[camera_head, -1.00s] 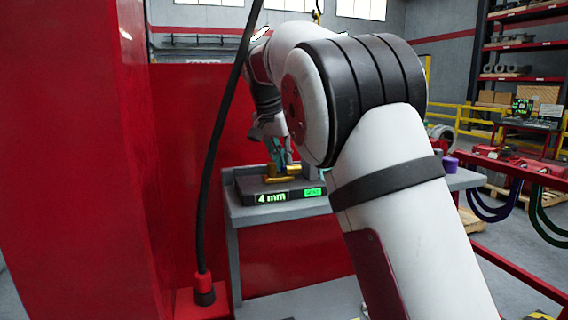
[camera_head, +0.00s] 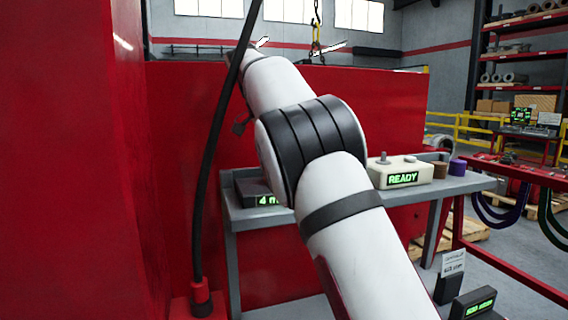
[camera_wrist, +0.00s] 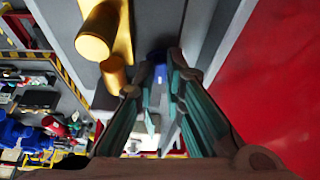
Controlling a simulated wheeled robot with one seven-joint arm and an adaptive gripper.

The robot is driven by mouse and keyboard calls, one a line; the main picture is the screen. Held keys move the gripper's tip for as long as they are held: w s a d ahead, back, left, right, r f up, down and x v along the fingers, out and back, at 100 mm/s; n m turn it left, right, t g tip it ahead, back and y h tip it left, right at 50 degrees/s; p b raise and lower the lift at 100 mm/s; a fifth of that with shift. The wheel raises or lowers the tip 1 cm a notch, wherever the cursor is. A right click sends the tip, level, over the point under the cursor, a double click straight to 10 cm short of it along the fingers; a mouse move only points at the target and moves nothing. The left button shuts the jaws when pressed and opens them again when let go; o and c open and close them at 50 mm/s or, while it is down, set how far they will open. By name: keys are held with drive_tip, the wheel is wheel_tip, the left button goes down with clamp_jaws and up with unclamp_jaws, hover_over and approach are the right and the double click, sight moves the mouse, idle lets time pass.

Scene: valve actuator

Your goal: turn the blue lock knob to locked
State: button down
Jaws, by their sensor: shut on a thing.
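The blue lock knob (camera_wrist: 156,57) shows in the wrist view, at the upper middle between my fingertips. My gripper (camera_wrist: 158,68) has teal finger pads and is shut on the knob, with a finger on each side of it. The fingertips hide most of the knob, so I cannot tell which way it is turned. In the head view my arm hides the knob and the gripper.
Brass parts (camera_wrist: 97,32) sit close to the left of my fingers. A red panel (camera_wrist: 270,85) fills the right of the wrist view. In the head view, a cream box reading READY (camera_head: 402,173) stands on the grey bench (camera_head: 245,220). A black cable (camera_head: 205,180) hangs at the left.

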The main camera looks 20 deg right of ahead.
drive_tip(key=shift+r, duration=0.1)
idle(0.3)
drive_tip(key=c, duration=1.9)
unclamp_jaws()
drive_tip(key=shift+c, duration=0.2)
